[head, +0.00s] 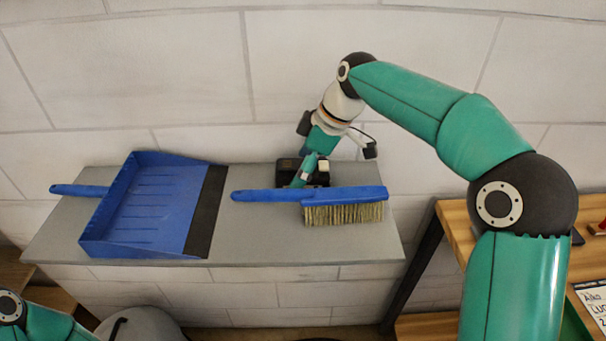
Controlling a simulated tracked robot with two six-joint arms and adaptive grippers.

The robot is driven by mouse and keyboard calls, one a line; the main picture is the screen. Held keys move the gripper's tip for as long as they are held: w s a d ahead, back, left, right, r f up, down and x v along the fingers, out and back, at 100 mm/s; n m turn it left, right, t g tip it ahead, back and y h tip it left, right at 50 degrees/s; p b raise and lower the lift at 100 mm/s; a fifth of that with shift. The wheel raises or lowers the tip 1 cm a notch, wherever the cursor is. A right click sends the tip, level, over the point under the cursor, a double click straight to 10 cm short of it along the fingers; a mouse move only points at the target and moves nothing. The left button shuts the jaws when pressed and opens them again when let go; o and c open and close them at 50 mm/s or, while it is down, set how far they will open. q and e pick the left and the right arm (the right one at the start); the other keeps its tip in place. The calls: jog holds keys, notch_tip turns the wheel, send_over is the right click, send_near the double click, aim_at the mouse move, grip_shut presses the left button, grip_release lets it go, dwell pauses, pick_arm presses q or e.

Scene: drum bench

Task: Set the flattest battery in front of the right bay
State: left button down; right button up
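A black, boxy object (322,174), probably a battery, sits on the grey shelf behind the blue brush. My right gripper (304,172) reaches down to it from above, with a teal finger in front of its dark body. The brush and the gripper hide part of the object, and I cannot tell whether the fingers grip it. No charge level can be read. No bay can be made out. Only a piece of my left arm shows at the lower left corner; its gripper is out of view.
A blue hand brush (345,195) with pale bristles lies in front of the black object. A blue dustpan (150,205) takes up the left of the grey shelf (260,248). A wooden bench (455,215) with a printed sheet (597,300) stands at the right.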

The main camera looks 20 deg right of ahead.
jog(key=c, duration=1)
